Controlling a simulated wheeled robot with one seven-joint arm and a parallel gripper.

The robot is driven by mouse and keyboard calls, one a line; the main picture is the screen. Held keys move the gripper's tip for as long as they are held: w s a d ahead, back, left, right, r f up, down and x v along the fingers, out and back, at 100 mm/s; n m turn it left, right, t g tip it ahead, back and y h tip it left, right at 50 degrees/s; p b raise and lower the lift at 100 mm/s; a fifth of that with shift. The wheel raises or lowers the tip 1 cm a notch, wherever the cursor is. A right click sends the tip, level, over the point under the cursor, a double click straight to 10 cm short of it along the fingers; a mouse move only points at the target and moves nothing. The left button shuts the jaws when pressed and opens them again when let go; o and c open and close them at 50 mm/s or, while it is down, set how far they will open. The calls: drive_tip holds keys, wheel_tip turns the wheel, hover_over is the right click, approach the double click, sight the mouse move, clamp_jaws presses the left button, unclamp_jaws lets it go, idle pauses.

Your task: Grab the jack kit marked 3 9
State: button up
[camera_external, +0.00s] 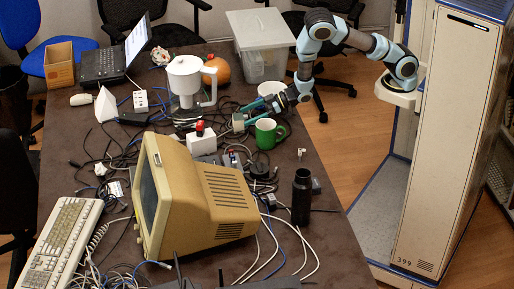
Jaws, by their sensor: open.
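I cannot make out a jack kit marked 3 9 on the cluttered dark table (322,235); no such marking is readable there. My gripper (240,122) is open, low over the middle of the table, just left of and behind a green mug (266,137). Nothing shows between its fingers. A white box (202,145) with a small red item (200,128) on or behind it lies to the left of my gripper. Small parts among the cables right of the box are too small to identify.
A beige monitor (215,205), a dark bottle (302,195) and loose cables crowd the front. The table's right front is fairly clear.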

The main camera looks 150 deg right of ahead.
sight(238, 121)
drive_tip(key=p+x, duration=0.1)
drive_tip(key=x, duration=0.4)
drive_tip(key=shift+a+f+p, duration=0.1)
drive_tip(key=shift+f+p, duration=0.2)
drive_tip(key=shift+p, duration=0.1)
drive_tip(key=shift+s, duration=0.1)
drive_tip(key=c, duration=1.5)
